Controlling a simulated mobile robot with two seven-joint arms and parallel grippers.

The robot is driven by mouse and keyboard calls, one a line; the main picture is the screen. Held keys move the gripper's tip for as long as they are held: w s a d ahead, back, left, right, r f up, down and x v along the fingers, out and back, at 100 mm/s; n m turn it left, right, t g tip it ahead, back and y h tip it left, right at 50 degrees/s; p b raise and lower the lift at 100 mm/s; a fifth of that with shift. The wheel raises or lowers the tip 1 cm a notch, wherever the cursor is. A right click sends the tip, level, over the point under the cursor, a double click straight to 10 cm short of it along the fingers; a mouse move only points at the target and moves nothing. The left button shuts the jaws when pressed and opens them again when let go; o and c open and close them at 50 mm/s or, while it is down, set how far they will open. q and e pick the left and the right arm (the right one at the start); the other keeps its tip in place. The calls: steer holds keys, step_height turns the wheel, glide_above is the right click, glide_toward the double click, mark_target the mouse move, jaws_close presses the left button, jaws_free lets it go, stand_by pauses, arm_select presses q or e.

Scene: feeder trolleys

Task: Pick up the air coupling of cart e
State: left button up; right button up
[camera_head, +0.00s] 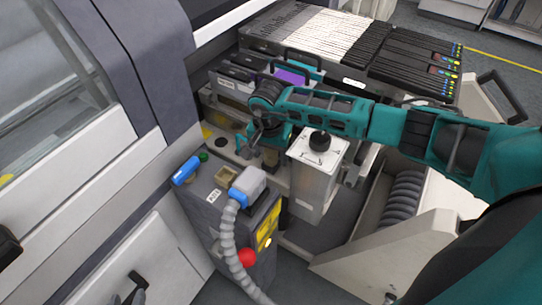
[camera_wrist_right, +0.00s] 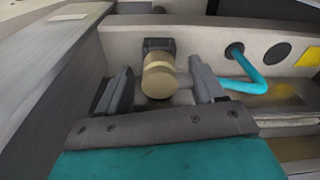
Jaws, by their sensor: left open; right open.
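A brass cylindrical air coupling (camera_wrist_right: 158,76) shows in the right wrist view, set against a dark fitting on a pale wall. My right gripper (camera_wrist_right: 158,88) is open, with one finger on each side of the coupling and small gaps visible. In the head view my right gripper (camera_head: 256,146) reaches down at the trolley's near end, and the coupling is mostly hidden there.
A grey box (camera_head: 228,215) with a grey and blue plug (camera_head: 248,184) and corrugated hose stands near my right gripper. A pale post (camera_head: 316,175) with a black knob stands just right of it. A teal tube (camera_wrist_right: 246,86) lies right of the fingers.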

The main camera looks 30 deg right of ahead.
jaws_close()
stand_by(0.5)
